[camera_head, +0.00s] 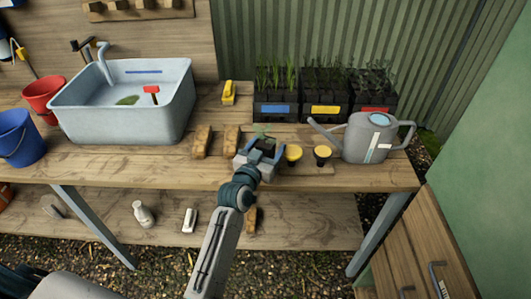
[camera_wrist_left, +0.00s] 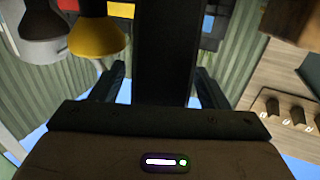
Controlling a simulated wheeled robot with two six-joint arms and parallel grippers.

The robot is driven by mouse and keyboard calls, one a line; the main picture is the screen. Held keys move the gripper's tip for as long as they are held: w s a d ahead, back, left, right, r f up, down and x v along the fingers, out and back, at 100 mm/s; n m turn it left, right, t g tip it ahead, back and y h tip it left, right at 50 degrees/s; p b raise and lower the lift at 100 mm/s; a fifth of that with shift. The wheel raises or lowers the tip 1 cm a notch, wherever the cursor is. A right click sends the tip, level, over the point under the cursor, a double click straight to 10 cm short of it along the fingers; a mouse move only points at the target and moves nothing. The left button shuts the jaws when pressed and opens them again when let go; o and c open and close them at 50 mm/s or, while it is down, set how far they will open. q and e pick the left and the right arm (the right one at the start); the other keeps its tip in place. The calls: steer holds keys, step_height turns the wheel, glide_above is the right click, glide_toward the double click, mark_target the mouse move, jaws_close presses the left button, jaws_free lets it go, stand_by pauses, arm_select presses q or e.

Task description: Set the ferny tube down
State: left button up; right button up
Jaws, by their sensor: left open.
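The ferny tube shows in the left wrist view as a dark upright column (camera_wrist_left: 166,50) between the two fingers of my left gripper (camera_wrist_left: 161,82). In the head view, its small green leaves (camera_head: 262,129) show just beyond my left gripper (camera_head: 260,147), which is low over the bench. The jaws are open, with a finger on each side of the tube. The gripper hides the tube's foot, so I cannot tell what it stands on. My right gripper is not in view.
Two yellow-topped pieces (camera_head: 293,152) (camera_head: 322,153) stand close right of the gripper, then a grey watering can (camera_head: 366,138). Black crates of seedlings, labelled blue (camera_head: 276,110), yellow (camera_head: 325,111) and red (camera_head: 375,110), stand behind. Wooden blocks (camera_head: 202,138) and a grey basin (camera_head: 125,120) are left.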

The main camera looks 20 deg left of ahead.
arm_select(q)
steer(key=shift+w, duration=0.55)
steer(key=shift+s, duration=0.1)
steer(key=c, duration=1.3)
steer(key=shift+o, duration=0.2)
